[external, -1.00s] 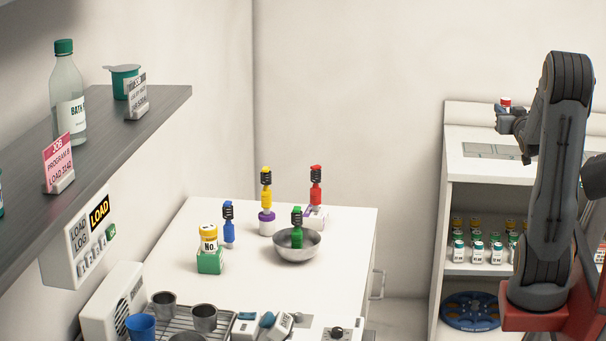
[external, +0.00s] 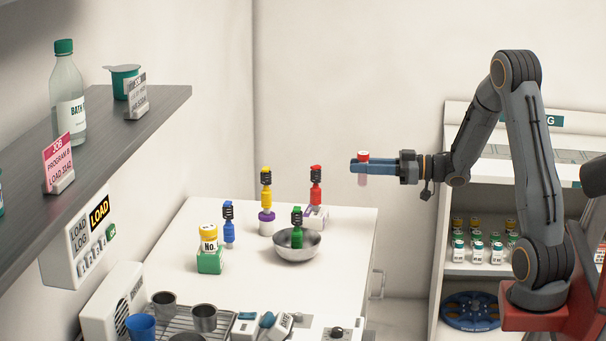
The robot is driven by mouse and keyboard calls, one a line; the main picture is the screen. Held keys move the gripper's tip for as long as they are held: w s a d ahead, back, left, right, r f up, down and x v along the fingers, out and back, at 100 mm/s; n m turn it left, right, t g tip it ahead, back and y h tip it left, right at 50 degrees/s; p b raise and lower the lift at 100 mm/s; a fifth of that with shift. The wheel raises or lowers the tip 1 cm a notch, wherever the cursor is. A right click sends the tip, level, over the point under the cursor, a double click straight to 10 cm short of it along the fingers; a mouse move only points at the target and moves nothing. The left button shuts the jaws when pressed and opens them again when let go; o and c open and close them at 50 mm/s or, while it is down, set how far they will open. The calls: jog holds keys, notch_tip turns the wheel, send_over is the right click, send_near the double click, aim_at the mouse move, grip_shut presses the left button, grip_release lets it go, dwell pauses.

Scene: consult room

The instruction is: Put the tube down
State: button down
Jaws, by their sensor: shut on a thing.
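My gripper (external: 366,167) is shut on a tube (external: 363,156) with a red cap and a clear, pinkish lower part. The jaws hide the middle of the tube. Nothing is under the tube at its height.
A shelf unit (external: 480,268) stands at right.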

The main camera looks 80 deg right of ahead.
jog(key=w+a+f+n+g+y, duration=0.1)
jog(key=w+a+f+n+y, duration=0.2)
jog(key=a, duration=0.5)
jog(key=f+y, duration=0.1)
jog(key=y, duration=0.1)
jog(key=shift+n+y, duration=0.3)
notch_tip(320, 180, down, 8)
jog(key=shift+r+p, duration=0.1)
jog(key=shift+p, duration=0.2)
jog(key=shift+f+p, duration=0.5)
jog(key=shift+f, duration=0.35)
jog(key=shift+f, duration=0.1)
jog(key=shift+f, duration=0.1)
jog(key=c, duration=1.6)
grip_release()
